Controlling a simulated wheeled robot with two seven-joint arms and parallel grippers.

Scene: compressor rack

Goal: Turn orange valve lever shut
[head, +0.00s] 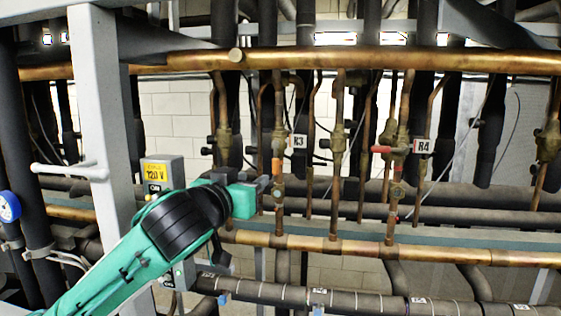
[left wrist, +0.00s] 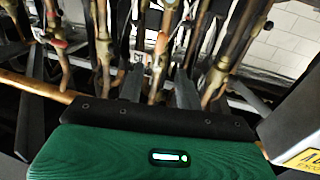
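The orange valve lever (head: 276,166) is a small orange piece that looks upright, in line with its vertical copper pipe near the R3 tag. In the left wrist view an orange-red piece (left wrist: 161,43), likely the same lever, shows beyond the fingers. My left gripper (head: 264,186) is just left of and slightly below the lever in the head view. In the left wrist view its two dark fingers (left wrist: 159,90) stand apart, with the copper pipe showing in the gap. I cannot tell whether a finger touches the lever. My right gripper is not in view.
A red lever (head: 384,150) lies sideways near the R4 tag (head: 423,146). A grey box with a yellow 120 V label (head: 156,172) and a grey post (head: 100,120) stand left of my gripper. Long copper pipes (head: 330,60) cross above and below; several vertical pipes crowd the lever.

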